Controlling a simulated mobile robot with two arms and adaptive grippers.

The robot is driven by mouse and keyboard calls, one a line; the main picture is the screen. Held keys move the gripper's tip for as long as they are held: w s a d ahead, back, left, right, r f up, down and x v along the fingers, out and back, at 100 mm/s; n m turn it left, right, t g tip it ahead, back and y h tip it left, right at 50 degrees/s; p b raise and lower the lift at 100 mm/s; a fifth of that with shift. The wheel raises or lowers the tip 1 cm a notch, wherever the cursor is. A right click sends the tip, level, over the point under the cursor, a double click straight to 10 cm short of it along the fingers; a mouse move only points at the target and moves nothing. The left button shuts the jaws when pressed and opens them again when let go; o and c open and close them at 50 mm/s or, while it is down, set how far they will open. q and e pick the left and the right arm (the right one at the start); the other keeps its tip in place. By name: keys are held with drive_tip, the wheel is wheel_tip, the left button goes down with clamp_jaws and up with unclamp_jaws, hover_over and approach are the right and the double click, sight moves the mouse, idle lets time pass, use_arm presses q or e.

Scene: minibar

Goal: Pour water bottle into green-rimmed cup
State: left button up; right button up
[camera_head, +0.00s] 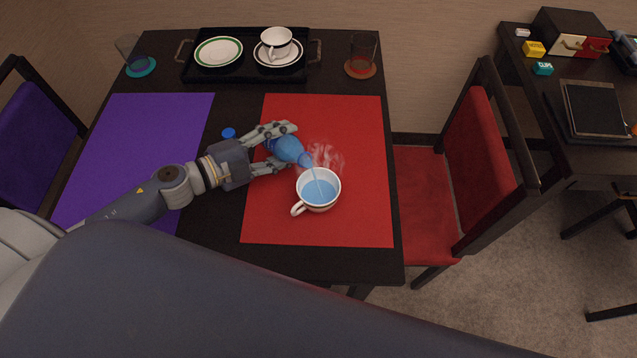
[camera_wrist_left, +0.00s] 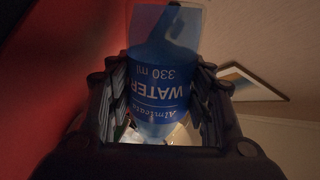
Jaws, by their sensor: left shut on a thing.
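My left gripper (camera_head: 284,148) is shut on a blue water bottle (camera_head: 291,150), which is tilted with its neck down to the right. The wrist view shows the bottle's label (camera_wrist_left: 160,85) between the fingers, reading "WATER 330 ml". A thin stream falls from the bottle's mouth into a white cup (camera_head: 304,206) upright on the red mat, its handle to the lower left. Blue water (camera_head: 319,193) stands in the cup and pale wisps hang above it. I cannot tell its rim colour surely. My right gripper is not in view.
A black tray (camera_head: 250,76) at the back holds a green-rimmed saucer (camera_head: 218,52) and a black-rimmed cup (camera_head: 276,41) on a saucer. Glasses stand on coasters at both sides (camera_head: 130,53) (camera_head: 362,52). A blue cap (camera_head: 229,133) lies between the purple (camera_head: 130,130) and red mats (camera_head: 350,120).

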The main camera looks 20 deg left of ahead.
use_arm(q)
drive_tip(key=shift+a+m+b, duration=0.1)
drive_tip(key=shift+m+b, duration=0.35)
drive_tip(key=shift+m, duration=0.05)
idle(0.8)
drive_tip(key=shift+s+d+r+m+y+p, duration=0.15)
drive_tip(key=shift+d+r+m+y+p, duration=0.15)
drive_tip(key=shift+r+m+p, duration=0.5)
idle(1.5)
